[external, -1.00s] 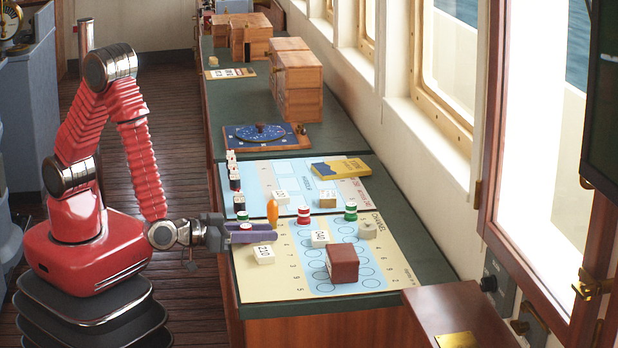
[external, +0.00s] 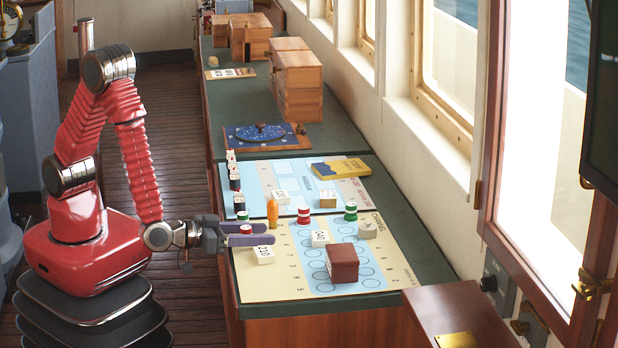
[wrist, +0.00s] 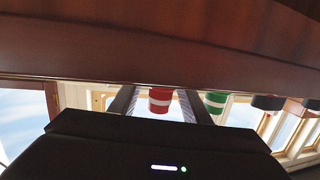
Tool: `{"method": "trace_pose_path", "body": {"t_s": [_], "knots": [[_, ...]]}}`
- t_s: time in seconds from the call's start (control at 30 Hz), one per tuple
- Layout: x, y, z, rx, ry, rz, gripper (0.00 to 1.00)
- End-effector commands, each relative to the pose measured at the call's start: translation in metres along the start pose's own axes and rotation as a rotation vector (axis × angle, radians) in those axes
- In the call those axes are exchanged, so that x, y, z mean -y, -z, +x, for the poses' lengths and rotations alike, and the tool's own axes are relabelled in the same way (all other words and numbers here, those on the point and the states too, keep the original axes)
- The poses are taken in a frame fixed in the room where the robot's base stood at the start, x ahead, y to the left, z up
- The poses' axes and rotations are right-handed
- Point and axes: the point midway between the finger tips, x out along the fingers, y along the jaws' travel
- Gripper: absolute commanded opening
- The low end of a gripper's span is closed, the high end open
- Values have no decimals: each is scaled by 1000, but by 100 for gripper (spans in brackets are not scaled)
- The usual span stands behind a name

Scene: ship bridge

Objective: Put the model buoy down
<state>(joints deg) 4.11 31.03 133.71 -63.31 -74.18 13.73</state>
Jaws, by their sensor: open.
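A red-and-white model buoy (external: 246,229) is between the spread fingers of my gripper (external: 246,233), at the left edge of the near chart. Only its top shows in the external view; the near finger hides its lower part. It seems to rest on the chart, but its base is hidden. My gripper is open, its fingers low over the board and pointing right. In the wrist view, which looks upside down, a red buoy with a white band (wrist: 160,100) shows between the two fingers (wrist: 157,105); I cannot tell for sure which red buoy this is.
An orange peg (external: 272,212) stands just beyond my fingers. A white number block (external: 264,254) lies close on the near side. Another red-and-white buoy (external: 304,214), a green buoy (external: 351,211) and a dark red box (external: 343,264) stand farther right. The near left chart corner is clear.

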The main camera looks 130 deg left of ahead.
Motion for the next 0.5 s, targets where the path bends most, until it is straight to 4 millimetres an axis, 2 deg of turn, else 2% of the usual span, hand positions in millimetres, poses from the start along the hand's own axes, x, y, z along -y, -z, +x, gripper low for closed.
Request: {"method": "trace_pose_path", "body": {"t_s": [0.5], "knots": [[1,1,-68,0,-4,1,43]]}}
